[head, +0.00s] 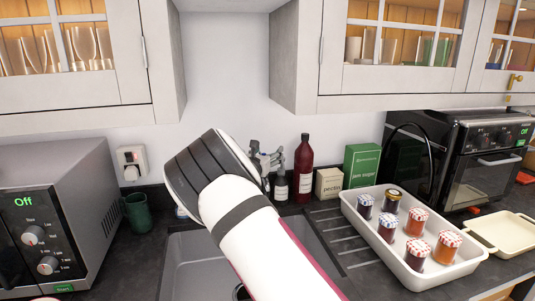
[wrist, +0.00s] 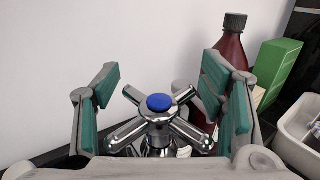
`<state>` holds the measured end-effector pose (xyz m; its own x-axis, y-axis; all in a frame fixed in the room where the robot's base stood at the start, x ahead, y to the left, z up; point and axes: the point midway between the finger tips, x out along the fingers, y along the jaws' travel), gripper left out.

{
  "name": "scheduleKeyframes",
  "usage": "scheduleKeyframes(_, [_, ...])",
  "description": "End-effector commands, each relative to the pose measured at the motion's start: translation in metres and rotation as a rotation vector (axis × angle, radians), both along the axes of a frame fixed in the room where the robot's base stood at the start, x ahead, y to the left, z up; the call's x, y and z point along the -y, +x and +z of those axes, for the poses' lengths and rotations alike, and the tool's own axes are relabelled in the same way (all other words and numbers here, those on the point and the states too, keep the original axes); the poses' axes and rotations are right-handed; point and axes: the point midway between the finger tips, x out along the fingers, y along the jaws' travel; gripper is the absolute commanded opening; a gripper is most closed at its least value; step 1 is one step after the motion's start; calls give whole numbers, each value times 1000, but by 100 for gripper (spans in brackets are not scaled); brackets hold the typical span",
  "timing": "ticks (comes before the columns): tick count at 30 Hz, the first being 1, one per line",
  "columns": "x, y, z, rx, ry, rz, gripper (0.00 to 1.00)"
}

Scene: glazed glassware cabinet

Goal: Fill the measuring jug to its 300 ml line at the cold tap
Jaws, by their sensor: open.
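The cold tap's chrome cross handle, with a blue cap (wrist: 159,102), stands in the middle of the wrist view. My gripper (wrist: 165,85) is open, with its green-padded fingers spread to the left and right of the handle. A gap shows between each finger and the handle's arms, so the handle is not gripped. In the head view my arm hides most of the tap and part of the sink (head: 184,258). I cannot make out the measuring jug or its water level in either view.
A dark red bottle (head: 303,170) and a green jam sugar box (head: 361,165) stand right of the tap. A white tray (head: 408,272) of several jars sits on the drainer side. A microwave (head: 62,222) and dark green cup (head: 138,213) are left. Wall cabinets (head: 392,104) hang above.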

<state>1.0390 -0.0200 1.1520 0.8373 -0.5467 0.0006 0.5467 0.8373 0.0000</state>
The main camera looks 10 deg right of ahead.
Motion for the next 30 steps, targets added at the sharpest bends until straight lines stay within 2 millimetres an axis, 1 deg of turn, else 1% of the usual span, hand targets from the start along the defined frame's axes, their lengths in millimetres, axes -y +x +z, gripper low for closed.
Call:
scheduleKeyframes(5, [-11, -13, 1, 1, 1, 2, 64])
scheduleKeyframes(12, [-37, -54, 0, -2, 1, 3, 64])
scheduleKeyframes(18, [-55, -84, 0, -1, 1, 1, 64])
scheduleKeyframes(21, [-61, -93, 0, 1, 1, 1, 64])
scheduleKeyframes(24, [-64, -98, 0, 1, 1, 0, 64])
scheduleKeyframes(30, [-65, -100, 0, 0, 0, 0, 64])
